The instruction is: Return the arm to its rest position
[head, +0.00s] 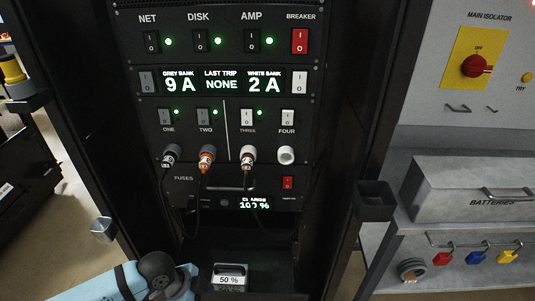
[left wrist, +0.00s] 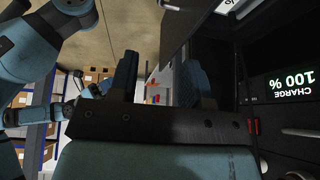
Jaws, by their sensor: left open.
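My left gripper (left wrist: 158,78) shows in the left wrist view, its two dark fingers spread apart with nothing held between them. In the head view a blue and dark part of my arm (head: 150,282) is at the bottom left, in front of the rack's lower part; the fingers cannot be made out there. The black rack (head: 315,120) stands in the middle of the head view. Its charge display (head: 254,203) reads 100 % and also shows at the right of the left wrist view (left wrist: 291,80). My right gripper is not in view.
A unit reading 50 % (head: 231,280) sits low in the rack. Three dark cables hang from plugs (head: 207,155) at ONE, TWO and THREE; FOUR (head: 286,155) is empty. A grey batteries box (head: 470,180) and hooks with coloured tags (head: 475,257) are at right.

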